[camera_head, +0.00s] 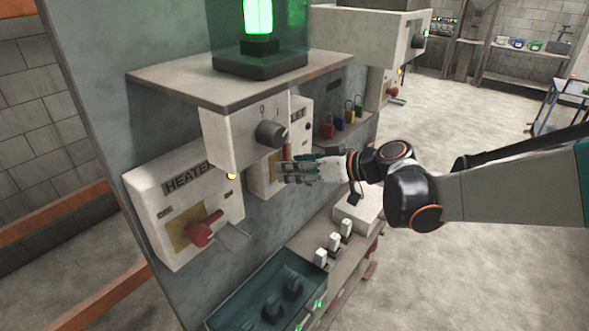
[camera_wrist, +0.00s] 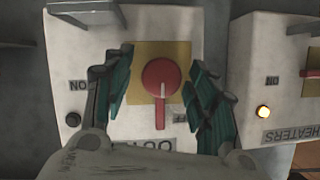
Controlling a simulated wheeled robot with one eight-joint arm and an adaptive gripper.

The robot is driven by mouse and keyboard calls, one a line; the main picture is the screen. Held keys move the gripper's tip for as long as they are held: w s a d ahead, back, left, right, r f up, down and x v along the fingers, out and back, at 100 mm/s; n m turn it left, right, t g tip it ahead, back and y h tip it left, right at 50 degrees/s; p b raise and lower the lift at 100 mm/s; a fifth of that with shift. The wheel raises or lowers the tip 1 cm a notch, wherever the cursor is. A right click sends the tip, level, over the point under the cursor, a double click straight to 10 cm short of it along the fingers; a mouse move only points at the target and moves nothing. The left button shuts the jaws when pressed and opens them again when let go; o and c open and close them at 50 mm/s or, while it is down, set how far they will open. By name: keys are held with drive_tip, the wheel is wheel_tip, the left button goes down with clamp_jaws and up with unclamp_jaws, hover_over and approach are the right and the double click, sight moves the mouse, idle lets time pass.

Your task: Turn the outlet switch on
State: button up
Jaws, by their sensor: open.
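The outlet box is a pale panel box (camera_wrist: 112,45) with a red rotary switch (camera_wrist: 161,78) on a yellow plate (camera_wrist: 140,60). In the wrist view the switch's handle points down, toward the partly hidden outlet label (camera_wrist: 150,144). A label reading ON upside down (camera_wrist: 78,86) is left of the switch. The small round lamp (camera_wrist: 73,119) on the box looks dark. My gripper (camera_wrist: 160,100) is open, with one finger on each side of the switch; I cannot tell whether either touches it. In the head view my gripper (camera_head: 287,167) covers part of the outlet box (camera_head: 259,180).
The heaters box (camera_head: 158,200) with its red switch (camera_head: 202,233) and lit lamp (camera_wrist: 263,112) is beside the outlet box. A shelf (camera_head: 190,82) with a control box (camera_head: 226,135) and dark knob juts out above. A teal tray (camera_head: 306,265) stands below.

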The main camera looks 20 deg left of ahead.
drive_tip(key=shift+a+f, duration=0.15)
drive_tip(key=shift+a, duration=0.2)
drive_tip(key=shift+c, duration=0.4)
drive_tip(key=c, duration=1)
drive_tip(key=shift+o, duration=0.2)
